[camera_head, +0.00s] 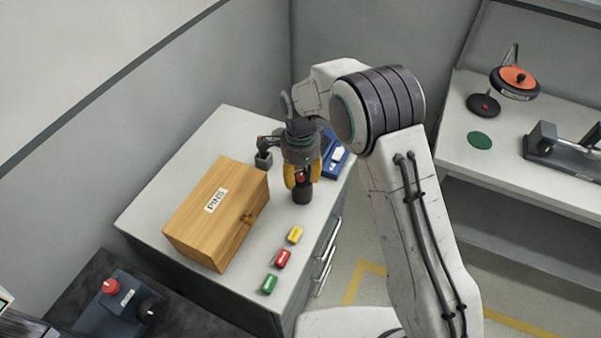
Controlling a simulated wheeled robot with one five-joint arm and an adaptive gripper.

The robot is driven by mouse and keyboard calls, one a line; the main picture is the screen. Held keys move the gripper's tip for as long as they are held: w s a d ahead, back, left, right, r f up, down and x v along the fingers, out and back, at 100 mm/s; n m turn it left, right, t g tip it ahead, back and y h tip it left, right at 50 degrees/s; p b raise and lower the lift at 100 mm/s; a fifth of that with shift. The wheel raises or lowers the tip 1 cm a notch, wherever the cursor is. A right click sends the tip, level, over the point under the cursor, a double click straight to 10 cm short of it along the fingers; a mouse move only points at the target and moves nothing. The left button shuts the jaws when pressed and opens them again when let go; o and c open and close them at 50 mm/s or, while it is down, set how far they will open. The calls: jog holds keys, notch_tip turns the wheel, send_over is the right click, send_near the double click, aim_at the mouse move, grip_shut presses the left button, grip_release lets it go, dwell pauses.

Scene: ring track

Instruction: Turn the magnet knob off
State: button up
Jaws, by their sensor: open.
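My gripper (303,178) has yellow fingers and points down over the right part of the grey cabinet top (225,125). A small red part (301,177) shows between the fingers, above a dark, short cylinder (302,195) that stands on the cabinet top. The fingers are open around the red part; I cannot tell whether they touch it. No label shows which part is the magnet knob. A small dark block (263,159) with a jointed top stands just left of my gripper, partly hidden by it.
A wooden box (215,215) labelled PINS stands left of my gripper. Yellow (295,234), red (283,259) and green (269,284) blocks lie in front. A blue item (335,158) lies behind. A blue device (118,303) with red and black knobs stands lower left.

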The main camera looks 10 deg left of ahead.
jog(key=shift+f, duration=0.15)
jog(key=shift+c, duration=0.3)
grip_shut()
